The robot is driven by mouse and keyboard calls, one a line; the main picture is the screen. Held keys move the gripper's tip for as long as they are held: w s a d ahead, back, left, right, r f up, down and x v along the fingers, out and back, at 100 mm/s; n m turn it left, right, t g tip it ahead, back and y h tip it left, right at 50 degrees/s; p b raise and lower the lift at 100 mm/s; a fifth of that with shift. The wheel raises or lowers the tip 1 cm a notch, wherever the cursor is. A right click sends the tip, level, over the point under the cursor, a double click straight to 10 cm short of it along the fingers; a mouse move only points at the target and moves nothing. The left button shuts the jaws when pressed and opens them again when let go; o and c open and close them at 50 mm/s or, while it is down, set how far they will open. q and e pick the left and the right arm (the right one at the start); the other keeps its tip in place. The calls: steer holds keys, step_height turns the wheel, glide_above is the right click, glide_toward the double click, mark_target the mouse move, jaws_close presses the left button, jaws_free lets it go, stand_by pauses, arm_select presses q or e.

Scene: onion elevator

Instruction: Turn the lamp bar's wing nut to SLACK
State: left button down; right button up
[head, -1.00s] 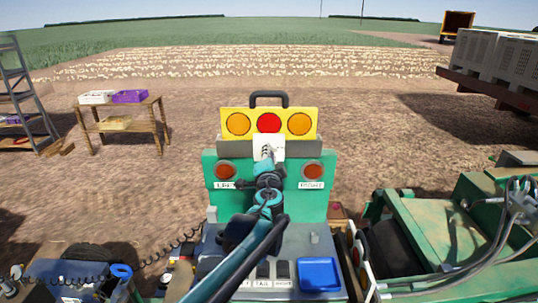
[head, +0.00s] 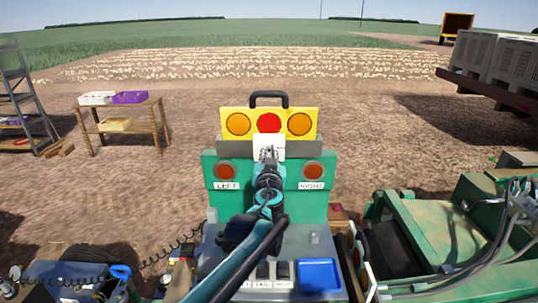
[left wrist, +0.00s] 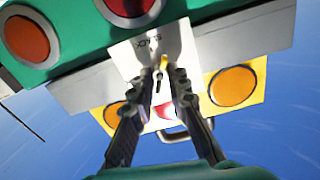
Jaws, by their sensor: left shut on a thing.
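The lamp bar (head: 253,116) is a yellow board with two amber lamps, a red lamp between them and a dark handle on top. A white plate (head: 262,140) sits below its red lamp. In the left wrist view, this plate (left wrist: 188,42) carries printed letters that look like SLACK. My left gripper (head: 268,153) is in front of the plate. In the left wrist view, its fingers (left wrist: 165,76) are closed around the small wing nut at the plate, which they mostly hide. A small yellow part shows between the fingertips. My right gripper is not in view.
A green panel (head: 232,205) with red lamps and LEFT and RIGHT labels stands below the bar. A grey console with a blue tray (head: 319,274) lies in front. Green machinery (head: 450,225) is at the right. A wooden table (head: 125,125) stands apart at the left.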

arm_select(q)
steer(key=n, duration=0.6)
stand_by(0.5)
steer(key=c, duration=1.5)
jaws_free()
steer(key=shift+o, duration=0.2)
steer(key=s, duration=1.2)
